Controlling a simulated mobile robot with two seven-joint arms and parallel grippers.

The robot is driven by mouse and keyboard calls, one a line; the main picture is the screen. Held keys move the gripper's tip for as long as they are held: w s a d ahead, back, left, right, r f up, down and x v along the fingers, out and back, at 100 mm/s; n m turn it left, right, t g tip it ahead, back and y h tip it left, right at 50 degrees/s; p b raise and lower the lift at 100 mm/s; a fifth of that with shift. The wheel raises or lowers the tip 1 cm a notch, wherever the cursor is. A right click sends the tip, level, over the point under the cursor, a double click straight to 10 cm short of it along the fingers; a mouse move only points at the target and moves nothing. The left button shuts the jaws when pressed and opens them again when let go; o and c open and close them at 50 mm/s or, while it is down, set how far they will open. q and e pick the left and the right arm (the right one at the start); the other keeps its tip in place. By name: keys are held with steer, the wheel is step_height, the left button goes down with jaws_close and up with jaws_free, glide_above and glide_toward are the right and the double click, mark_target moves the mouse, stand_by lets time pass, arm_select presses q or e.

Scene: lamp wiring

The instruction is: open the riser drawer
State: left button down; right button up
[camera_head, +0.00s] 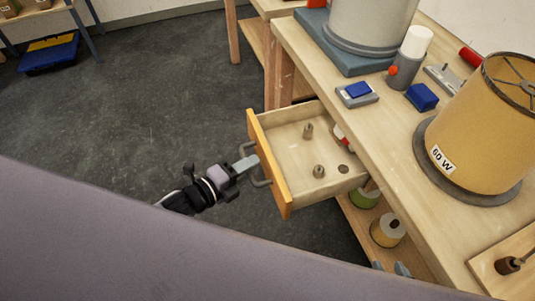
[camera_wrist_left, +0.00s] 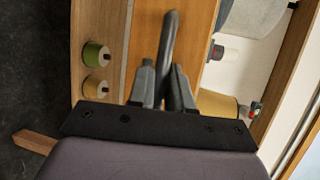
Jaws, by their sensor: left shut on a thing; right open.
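The drawer (camera_head: 325,183) stands pulled out from under the wooden bench, with its inside open to view. Its orange-brown front panel (camera_head: 281,185) carries a grey bar handle (camera_head: 262,183). My left gripper (camera_head: 243,166) is at the handle, in front of the panel. In the left wrist view the fingers of my left gripper (camera_wrist_left: 164,88) are shut around the dark handle (camera_wrist_left: 170,38). Two small metal posts (camera_head: 318,171) stand in the drawer, and a red and white piece (camera_head: 341,135) lies near its back. My right gripper is in neither view.
The bench top (camera_head: 400,165) holds a yellow lampshade marked 60 W (camera_head: 475,120), a blue switch (camera_head: 358,91), a blue block (camera_head: 422,97) and a white-topped cylinder (camera_head: 408,58). Spools (camera_head: 387,230) sit on the lower shelf. Floor left of the drawer is clear.

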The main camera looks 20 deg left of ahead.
arm_select(q)
steer(key=shift+s+a, duration=0.55)
steer(key=shift+a, duration=0.15)
steer(key=c, duration=1.1)
jaws_free()
steer(key=shift+p+v, duration=0.3)
steer(key=shift+v, duration=3.25)
